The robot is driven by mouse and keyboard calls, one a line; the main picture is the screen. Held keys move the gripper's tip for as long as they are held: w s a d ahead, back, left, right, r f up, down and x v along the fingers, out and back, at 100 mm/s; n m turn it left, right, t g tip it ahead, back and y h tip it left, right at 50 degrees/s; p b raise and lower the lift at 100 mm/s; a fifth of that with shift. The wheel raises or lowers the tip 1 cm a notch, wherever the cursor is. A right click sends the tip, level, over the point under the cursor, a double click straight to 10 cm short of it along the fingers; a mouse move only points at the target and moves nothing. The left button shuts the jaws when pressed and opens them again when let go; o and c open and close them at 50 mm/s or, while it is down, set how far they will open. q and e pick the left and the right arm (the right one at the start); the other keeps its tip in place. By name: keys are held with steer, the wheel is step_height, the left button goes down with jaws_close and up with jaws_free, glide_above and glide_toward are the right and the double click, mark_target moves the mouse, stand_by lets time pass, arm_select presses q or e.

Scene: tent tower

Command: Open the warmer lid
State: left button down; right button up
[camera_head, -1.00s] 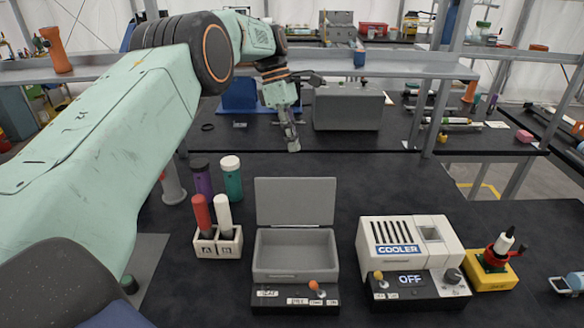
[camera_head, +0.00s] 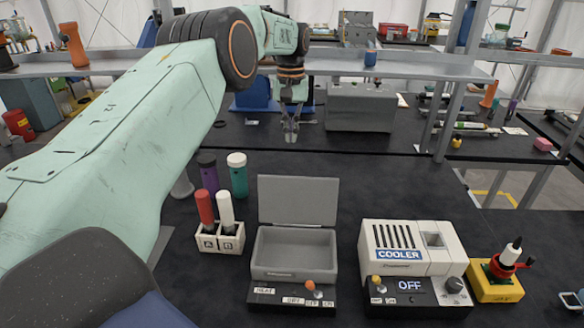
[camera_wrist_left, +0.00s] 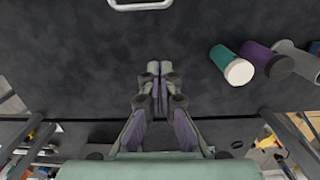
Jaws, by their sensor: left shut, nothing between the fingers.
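The warmer is a grey box (camera_head: 294,272) on a black base with labels and an orange-tipped switch (camera_head: 310,287), in the front middle of the head view. Its lid (camera_head: 298,202) stands upright at the back edge, so the box is open and its inside looks empty. My left gripper (camera_head: 291,136) hangs behind the lid, apart from it, over the dark table. In the left wrist view the two fingers (camera_wrist_left: 160,68) are together with nothing between them. A light-grey rim (camera_wrist_left: 140,4) shows at the top edge there. My right gripper is not in view.
Left of the warmer stands a white holder (camera_head: 220,240) with a red and a white tube. Behind it are a purple bottle (camera_head: 208,174) and a teal bottle (camera_head: 238,176). Right are the cooler (camera_head: 410,250), reading OFF, and a yellow stand (camera_head: 495,284). The table behind the lid is clear.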

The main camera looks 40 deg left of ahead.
arm_select(q)
steer(key=s+d+f+p, duration=0.2)
steer(key=s+f+p, duration=0.1)
steer(key=f, duration=0.5)
steer(key=shift+s+d, duration=0.2)
steer(key=shift+s, duration=0.05)
steer(key=shift+s+r, duration=0.1)
steer(key=shift+s, duration=0.15)
steer(key=shift+w, duration=0.1)
